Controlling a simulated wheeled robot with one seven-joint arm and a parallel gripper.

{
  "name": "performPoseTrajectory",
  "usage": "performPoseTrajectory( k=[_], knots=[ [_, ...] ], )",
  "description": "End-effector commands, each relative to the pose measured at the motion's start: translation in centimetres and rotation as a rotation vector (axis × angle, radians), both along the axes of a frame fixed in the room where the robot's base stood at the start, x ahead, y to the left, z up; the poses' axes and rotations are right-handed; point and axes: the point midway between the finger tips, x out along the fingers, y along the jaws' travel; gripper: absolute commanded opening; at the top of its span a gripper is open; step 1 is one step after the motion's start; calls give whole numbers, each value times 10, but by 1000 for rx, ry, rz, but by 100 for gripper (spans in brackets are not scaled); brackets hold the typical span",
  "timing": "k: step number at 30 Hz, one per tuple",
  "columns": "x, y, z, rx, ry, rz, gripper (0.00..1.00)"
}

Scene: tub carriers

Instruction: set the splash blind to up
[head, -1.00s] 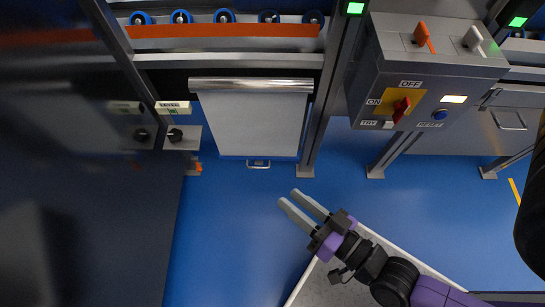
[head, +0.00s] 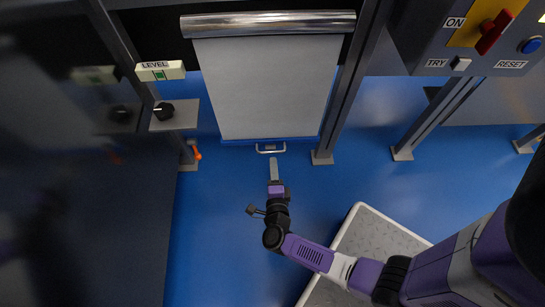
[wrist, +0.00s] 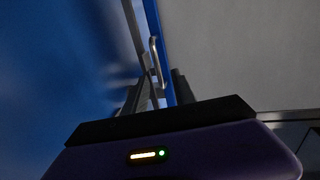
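The splash blind (head: 268,90) is a pale grey sheet hanging from a shiny metal roller (head: 268,24) in the head view. It hangs down, with a blue bar along its bottom edge. A small metal handle (head: 270,148) sits at the middle of that bar. My gripper (head: 274,162) is just below the handle, its fingers pointing at it and seen edge-on. In the wrist view the handle (wrist: 154,58) lies just ahead of my gripper (wrist: 157,88), whose dark finger parts stand apart. I see no grip on the handle.
A LEVEL indicator (head: 155,71) and a black knob (head: 164,111) are left of the blind. A control box (head: 470,45) with a red switch and TRY and RESET buttons is at the right. Metal posts flank the blind. Blue floor (head: 225,220) is open below.

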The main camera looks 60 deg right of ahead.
Motion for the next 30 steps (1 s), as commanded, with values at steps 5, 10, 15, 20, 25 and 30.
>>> performPoseTrajectory(
  k=[5,10,15,20,25,30],
  knots=[
    [8,-12,-9,9,-6,-19,32],
    [24,-32,-15,8,-6,-18,32],
    [38,-51,-20,8,-6,-17,32],
    [46,-60,-22,9,-5,-15,32],
    [48,-63,-21,8,-4,-15,32],
    [48,-63,-21,8,-3,-15,30]
  ],
)
